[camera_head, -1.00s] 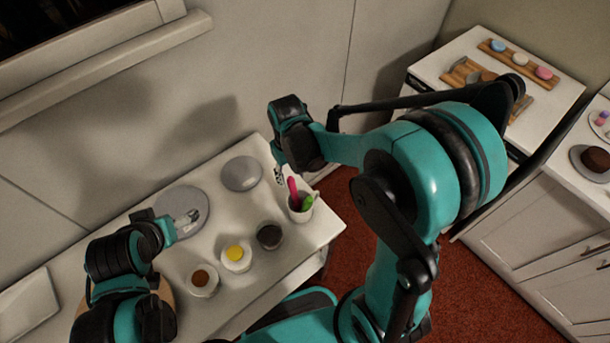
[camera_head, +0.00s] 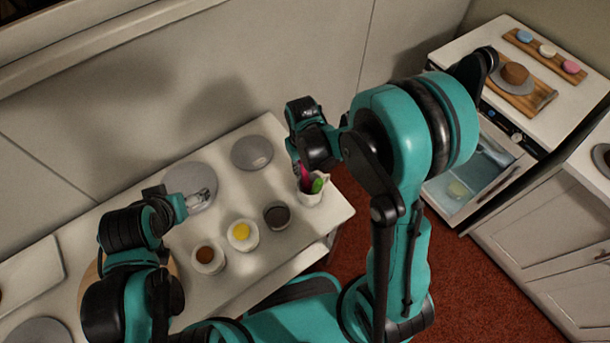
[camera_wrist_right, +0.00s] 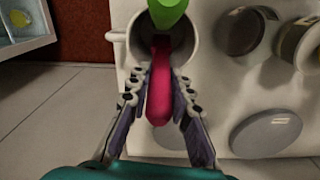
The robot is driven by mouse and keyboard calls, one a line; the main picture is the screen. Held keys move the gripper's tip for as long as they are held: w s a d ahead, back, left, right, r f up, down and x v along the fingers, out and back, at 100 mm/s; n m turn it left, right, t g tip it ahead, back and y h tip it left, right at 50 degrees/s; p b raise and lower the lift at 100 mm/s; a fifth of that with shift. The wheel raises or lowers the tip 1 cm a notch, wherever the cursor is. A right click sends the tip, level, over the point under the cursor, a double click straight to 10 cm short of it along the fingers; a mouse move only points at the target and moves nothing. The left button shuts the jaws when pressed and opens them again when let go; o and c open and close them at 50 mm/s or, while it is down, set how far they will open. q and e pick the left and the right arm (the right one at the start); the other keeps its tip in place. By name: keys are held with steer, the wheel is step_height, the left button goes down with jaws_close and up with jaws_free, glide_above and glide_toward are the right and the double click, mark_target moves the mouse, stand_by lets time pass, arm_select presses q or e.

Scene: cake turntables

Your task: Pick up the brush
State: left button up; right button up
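A white mug (camera_head: 310,198) stands at the right end of the table and holds a pink-handled utensil (camera_head: 304,176) and a green-handled one (camera_head: 318,185). Their lower ends are hidden, so I cannot tell which is the brush. In the right wrist view, the pink handle (camera_wrist_right: 159,95) lies between the two fingers of my right gripper (camera_wrist_right: 160,84), with small gaps at its sides. The green handle (camera_wrist_right: 167,10) is beyond the fingertips, inside the mug (camera_wrist_right: 138,45). My left gripper (camera_head: 204,198) is over a grey turntable (camera_head: 182,176); its finger opening is unclear.
Small pots with brown (camera_head: 207,257), yellow (camera_head: 242,234) and dark (camera_head: 277,215) contents stand left of the mug. A grey disc (camera_head: 252,152) lies behind them. At the right, a counter holds a board with macarons (camera_head: 546,50) and a cake (camera_head: 515,73).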

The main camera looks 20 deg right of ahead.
jaws_close()
arm_select(q)
step_height(320, 180, up, 3)
steer(key=p, duration=0.3)
arm_select(e)
step_height(320, 180, up, 10)
steer(key=shift+r, duration=0.1)
